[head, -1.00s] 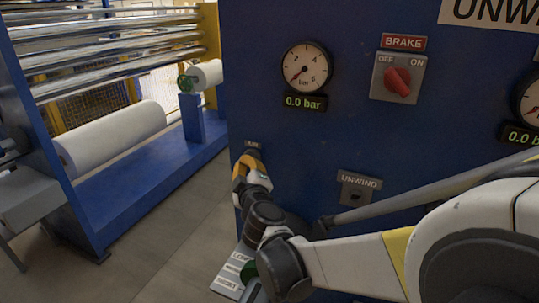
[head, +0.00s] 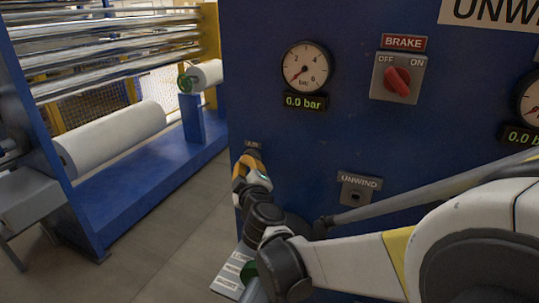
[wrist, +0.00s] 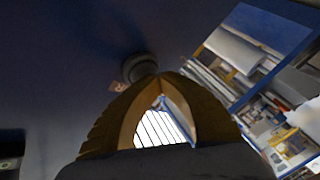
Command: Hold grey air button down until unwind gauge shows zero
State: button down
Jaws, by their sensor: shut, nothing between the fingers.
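My gripper (head: 251,157) is shut and empty, its orange fingers at the lower left edge of the blue panel, just below a small label that seems to read AIR (head: 252,145). In the wrist view the closed fingertips (wrist: 160,78) meet right at a round grey button (wrist: 138,66) and overlap its lower edge. I cannot tell how far the button is pressed. In the head view the fingers hide it. The left round gauge (head: 305,67) has its needle at the zero end, and its display (head: 304,102) reads 0.0 bar.
A red brake knob (head: 397,81) sits right of the gauge. A second gauge (head: 532,103) is cut off at the right edge. An UNWIND plate (head: 357,192) is lower on the panel. Left of the panel stand a blue frame (head: 135,200) with white rolls and open floor (head: 150,255).

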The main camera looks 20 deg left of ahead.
dwell(0.7)
jog(key=shift+s, duration=0.95)
jog(key=shift+s+a, duration=0.1)
jog(key=s, duration=0.4)
jog(key=shift+s+a+b, duration=0.2)
jog(key=shift+s+b, duration=0.1)
jog(key=shift+s, duration=0.1)
